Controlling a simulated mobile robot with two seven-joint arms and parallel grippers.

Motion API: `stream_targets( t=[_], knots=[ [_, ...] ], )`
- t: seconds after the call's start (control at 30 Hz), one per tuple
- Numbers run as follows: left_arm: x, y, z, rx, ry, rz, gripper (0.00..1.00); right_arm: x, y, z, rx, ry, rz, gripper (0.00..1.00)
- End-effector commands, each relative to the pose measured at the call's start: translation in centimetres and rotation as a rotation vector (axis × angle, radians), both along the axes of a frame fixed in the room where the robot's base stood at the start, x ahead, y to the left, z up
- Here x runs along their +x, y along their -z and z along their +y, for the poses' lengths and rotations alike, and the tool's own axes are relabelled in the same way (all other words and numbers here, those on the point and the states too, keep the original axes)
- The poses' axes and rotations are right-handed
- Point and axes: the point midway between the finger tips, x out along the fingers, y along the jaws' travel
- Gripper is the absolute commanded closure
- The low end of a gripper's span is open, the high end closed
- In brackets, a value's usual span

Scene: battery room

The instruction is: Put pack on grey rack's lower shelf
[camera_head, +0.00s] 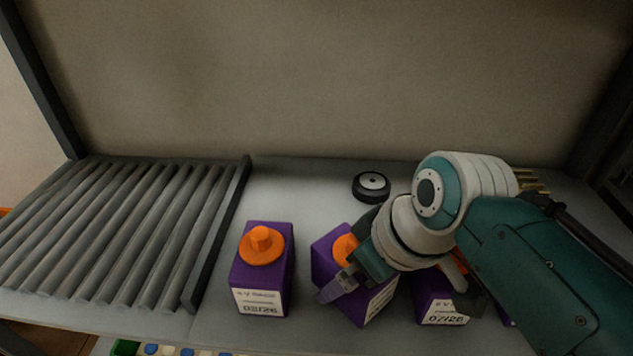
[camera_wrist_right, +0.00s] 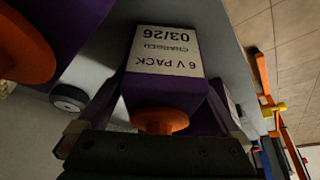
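Purple packs with orange caps stand in a row on the grey shelf (camera_head: 310,205). The leftmost pack (camera_head: 262,270) reads 03/26. The second pack (camera_head: 329,258) is turned askew, its cap partly hidden by my right gripper (camera_head: 362,288). A third pack (camera_head: 440,309) reads 07/26 and is mostly covered by my arm. In the right wrist view, a pack (camera_wrist_right: 165,55) marked "6 V PACK CHARGED 03/26" lies between the fingers of my right gripper (camera_wrist_right: 160,100), its orange cap near the palm. Whether both fingers press on it is unclear. My left gripper is not in view.
A grey roller rack (camera_head: 120,230) with a raised dark side rail fills the left. A small black wheel-like disc (camera_head: 371,187) lies behind the packs. Neighbouring packs stand close on both sides of the gripper. Free shelf shows behind the leftmost pack.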

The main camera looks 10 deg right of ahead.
Motion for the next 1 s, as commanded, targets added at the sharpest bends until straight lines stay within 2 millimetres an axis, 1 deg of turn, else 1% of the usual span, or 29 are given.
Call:
stream_targets(
  t=[0.17,0.27,0.37,0.5,0.7,0.83,1.0],
  knots=[
    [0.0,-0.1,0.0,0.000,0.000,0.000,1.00,0.0,-0.1,0.0,0.000,0.000,0.000,0.00],
    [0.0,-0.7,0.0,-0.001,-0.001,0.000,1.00,-0.1,-0.9,-0.1,0.000,0.000,-0.001,0.00],
    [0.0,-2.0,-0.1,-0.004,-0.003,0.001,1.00,-0.7,-2.6,-0.4,-0.002,0.001,-0.001,0.00],
    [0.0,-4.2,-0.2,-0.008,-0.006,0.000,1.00,-1.8,-5.7,-1.1,-0.002,0.001,-0.001,0.00],
    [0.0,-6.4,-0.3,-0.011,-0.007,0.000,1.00,-3.4,-9.4,-1.9,-0.001,-0.001,-0.001,0.00],
    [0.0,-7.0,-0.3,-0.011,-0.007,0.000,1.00,-4.0,-10.7,-2.2,-0.001,0.000,0.000,0.00],
    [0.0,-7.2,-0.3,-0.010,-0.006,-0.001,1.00,-4.3,-11.3,-2.4,-0.001,0.000,0.002,0.00]
  ],
)
